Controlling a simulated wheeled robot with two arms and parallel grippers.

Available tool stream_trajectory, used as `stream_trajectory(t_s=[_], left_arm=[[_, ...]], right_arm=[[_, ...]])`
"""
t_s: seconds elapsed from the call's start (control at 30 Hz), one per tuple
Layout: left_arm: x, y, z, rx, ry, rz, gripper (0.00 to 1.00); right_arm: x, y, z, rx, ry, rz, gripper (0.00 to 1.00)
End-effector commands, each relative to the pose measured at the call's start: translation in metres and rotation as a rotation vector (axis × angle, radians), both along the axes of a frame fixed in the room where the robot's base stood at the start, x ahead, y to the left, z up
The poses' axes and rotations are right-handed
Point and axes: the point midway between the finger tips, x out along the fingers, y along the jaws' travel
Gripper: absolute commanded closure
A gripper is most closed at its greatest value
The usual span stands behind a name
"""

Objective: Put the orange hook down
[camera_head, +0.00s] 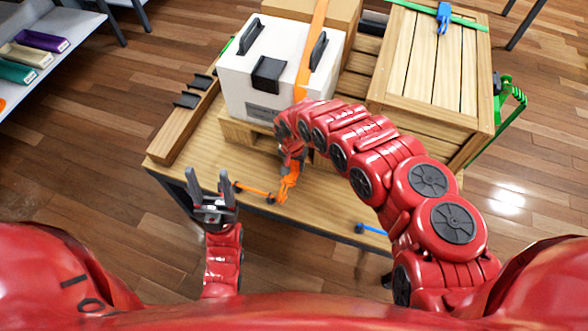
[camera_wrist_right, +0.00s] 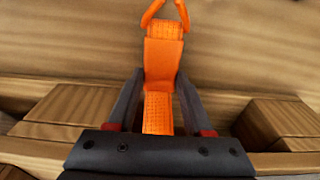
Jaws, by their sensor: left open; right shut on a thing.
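The orange hook (camera_head: 287,183) is at the front of the wooden table, just below my right gripper (camera_head: 291,160). In the right wrist view the hook (camera_wrist_right: 163,62) sits between the two dark fingers of my right gripper (camera_wrist_right: 160,100), which is shut on it. Its forked end points away from the gripper, and an orange strap runs back between the fingers. I cannot tell whether the hook touches the tabletop. My left gripper (camera_head: 212,190) is open and empty at the table's front left edge, with its fingers pointing up.
A white case (camera_head: 245,85) with black handles and an orange strap (camera_head: 311,50) over it stands on a pallet. A wooden crate (camera_head: 425,75) with a green strap is at right. An orange bar (camera_head: 253,191) and a blue piece (camera_head: 371,229) lie along the front edge.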

Motion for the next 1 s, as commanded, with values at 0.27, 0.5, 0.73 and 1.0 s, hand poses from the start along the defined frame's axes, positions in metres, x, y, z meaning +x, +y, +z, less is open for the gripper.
stream_trajectory(t_s=[0.27,0.5,0.73,1.0], left_arm=[[0.0,0.0,0.0,0.0,0.0,0.0,0.42],[0.0,0.0,-0.002,0.0,0.0,0.0,0.42],[0.0,0.0,-0.003,0.0,0.0,0.0,0.42],[0.0,0.0,-0.003,0.0,0.0,0.0,0.42]], right_arm=[[-0.001,0.002,-0.021,0.004,0.0,-0.001,0.69],[0.0,0.0,-0.035,0.001,0.0,-0.001,0.69],[0.0,0.0,-0.036,0.001,-0.001,0.0,0.69],[0.001,0.001,-0.037,0.001,-0.001,0.0,0.19]])
